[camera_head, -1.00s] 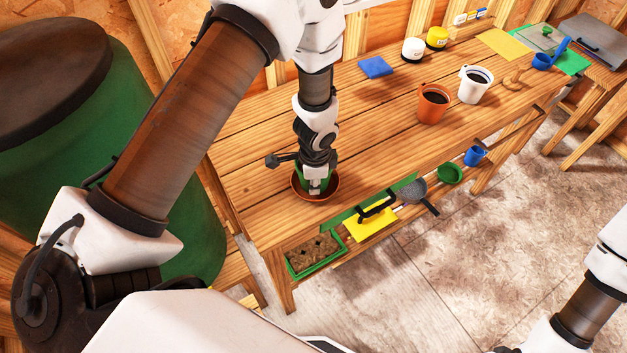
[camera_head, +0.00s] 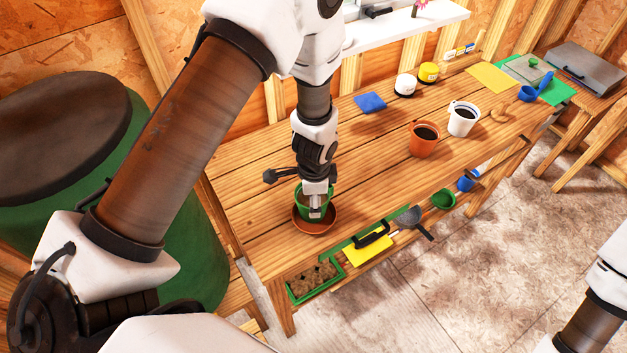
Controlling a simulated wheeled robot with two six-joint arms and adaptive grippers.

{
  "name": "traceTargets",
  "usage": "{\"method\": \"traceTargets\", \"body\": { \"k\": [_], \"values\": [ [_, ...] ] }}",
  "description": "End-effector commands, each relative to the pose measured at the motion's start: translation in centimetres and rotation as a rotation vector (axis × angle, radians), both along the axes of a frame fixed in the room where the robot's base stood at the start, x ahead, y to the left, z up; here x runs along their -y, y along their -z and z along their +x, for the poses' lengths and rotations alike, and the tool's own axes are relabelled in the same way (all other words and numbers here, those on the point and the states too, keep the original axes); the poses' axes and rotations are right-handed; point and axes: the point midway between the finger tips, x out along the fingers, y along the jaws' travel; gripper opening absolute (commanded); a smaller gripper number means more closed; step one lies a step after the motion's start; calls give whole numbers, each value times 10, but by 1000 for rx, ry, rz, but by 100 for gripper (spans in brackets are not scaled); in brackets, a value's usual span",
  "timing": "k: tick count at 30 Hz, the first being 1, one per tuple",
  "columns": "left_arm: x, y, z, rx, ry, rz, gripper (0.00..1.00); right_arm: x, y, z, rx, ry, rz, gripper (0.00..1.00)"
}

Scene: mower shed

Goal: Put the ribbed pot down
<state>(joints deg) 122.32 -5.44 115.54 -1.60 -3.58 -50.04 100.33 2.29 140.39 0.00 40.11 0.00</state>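A small green pot (camera_head: 301,205), which I take for the ribbed pot, is upright at the left end of the workbench. It stands over or in a terracotta saucer (camera_head: 314,228). I cannot tell whether its base touches the saucer. My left gripper (camera_head: 316,206) comes down from above and appears shut on the pot's near wall. It covers much of the pot, and its fingertips are small in view. My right arm shows only at the right edge; its gripper is out of view.
An orange pot (camera_head: 424,147) and a white pot (camera_head: 463,124) stand farther right on the workbench (camera_head: 262,205). A blue cloth (camera_head: 370,103) lies behind. A large green barrel (camera_head: 180,240) is left of the bench. The bench around the saucer is clear.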

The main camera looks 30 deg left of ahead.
Motion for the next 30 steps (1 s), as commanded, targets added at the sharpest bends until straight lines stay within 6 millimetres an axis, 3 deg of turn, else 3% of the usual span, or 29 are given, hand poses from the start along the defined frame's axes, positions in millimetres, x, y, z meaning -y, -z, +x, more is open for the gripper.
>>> {"method": "traceTargets", "body": {
  "k": [1, 5, 11, 14, 18, 21, 24, 30],
  "values": [
    [0, -11, 0, 2, -1, 1, 66, 0, -4, 0, 0, 0, 0, 46],
    [1, -22, -1, 1, 0, 1, 66, 0, -3, -1, -1, 0, 0, 46],
    [0, -14, -10, -6, -36, -3, 66, 0, -3, 0, -1, 0, 0, 46],
    [-7, 20, -48, -20, -206, -20, 66, 0, -3, 0, -1, 0, 0, 46],
    [-17, 71, -139, -38, -617, -50, 66, 0, -3, 0, -1, 0, 0, 46],
    [-20, 84, -191, -43, -868, -65, 66, 0, -3, 0, -1, 0, 0, 46],
    [-20, 87, -214, -38, -1001, -77, 66, 0, -4, 0, -1, 0, 0, 46],
    [-20, 87, -215, -32, -1026, -81, 66, 0, -3, 0, -1, 0, 0, 46]
  ]
}}
